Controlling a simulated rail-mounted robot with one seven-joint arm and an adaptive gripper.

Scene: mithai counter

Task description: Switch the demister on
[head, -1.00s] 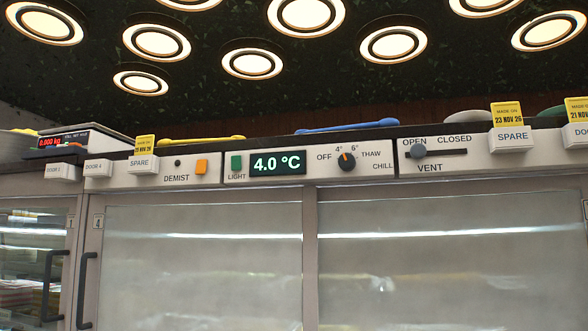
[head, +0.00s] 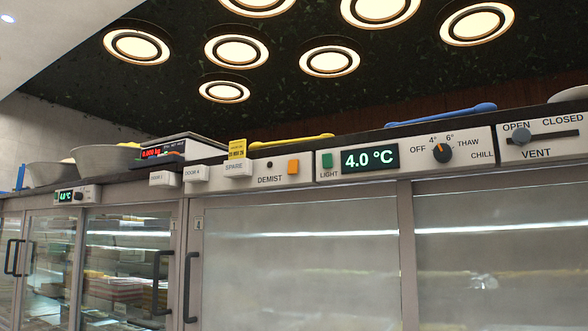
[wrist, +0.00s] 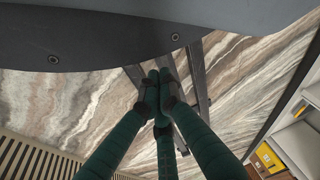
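The DEMIST panel (head: 255,171) is a white plate on the fascia above the fogged sliding doors in the head view. It carries an orange rocker or button (head: 293,167) at its right and a small dark round spot (head: 270,165), which looks unlit. I cannot tell the switch's position. The glass below (head: 300,260) is hazy. My gripper (wrist: 158,82) shows only in the wrist view, with dark green fingers whose tips are together and nothing seen between them. It is away from the panel, over a marbled surface.
Right of DEMIST are a green LIGHT switch (head: 327,160), a 4.0 °C display (head: 370,158), a temperature knob (head: 439,152) and a VENT slider (head: 521,137). A SPARE block (head: 236,168) is to its left. A scale (head: 180,148) and bowls (head: 105,158) stand on the counter top.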

